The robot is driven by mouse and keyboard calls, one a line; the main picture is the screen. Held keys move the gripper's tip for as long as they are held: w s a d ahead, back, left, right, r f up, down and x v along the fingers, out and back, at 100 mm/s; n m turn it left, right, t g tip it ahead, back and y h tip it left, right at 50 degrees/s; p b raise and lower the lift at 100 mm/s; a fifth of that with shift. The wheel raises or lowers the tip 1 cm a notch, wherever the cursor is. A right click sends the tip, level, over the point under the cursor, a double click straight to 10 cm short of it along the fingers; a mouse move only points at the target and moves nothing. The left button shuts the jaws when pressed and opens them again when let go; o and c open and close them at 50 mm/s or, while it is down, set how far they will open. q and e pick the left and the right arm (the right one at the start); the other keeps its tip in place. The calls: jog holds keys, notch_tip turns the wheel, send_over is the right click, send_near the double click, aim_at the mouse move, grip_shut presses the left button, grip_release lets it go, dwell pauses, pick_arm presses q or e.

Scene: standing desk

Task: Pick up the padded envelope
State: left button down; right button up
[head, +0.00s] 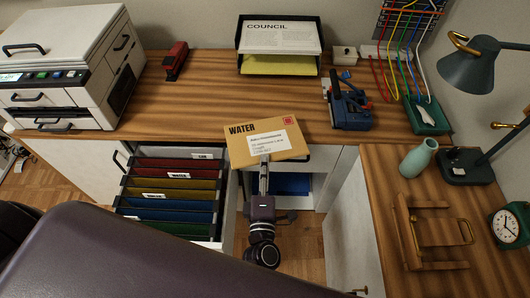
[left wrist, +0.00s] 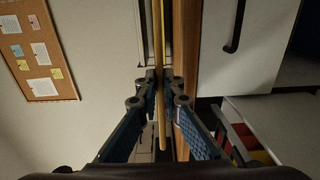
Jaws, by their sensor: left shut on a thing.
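The padded envelope (head: 290,139) is tan, with the word WATER, a white label and a red stamp. It is at the front edge of the desk, in the middle of the head view. My left gripper (head: 264,162) is shut on its near edge. In the left wrist view the envelope (left wrist: 161,120) shows edge-on as a thin tan strip between the two fingers of the left gripper (left wrist: 159,77). Whether the envelope still touches the desk is hard to tell. My right gripper is not in view.
An open drawer with coloured hanging files (head: 170,188) lies left of the gripper. A printer (head: 70,75), red stapler (head: 175,61), paper tray (head: 280,66), blue tool (head: 348,105), cables, lamp (head: 475,65), vase (head: 418,158) and clock (head: 508,226) stand around. The desk between printer and envelope is clear.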

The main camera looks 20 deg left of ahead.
pick_arm(q)
jog(key=s+d+r+p, duration=0.2)
jog(key=s+r, duration=0.1)
jog(key=s, duration=0.4)
jog(key=shift+s+p, duration=0.3)
jog(key=shift+s, duration=0.1)
jog(key=shift+d, duration=0.1)
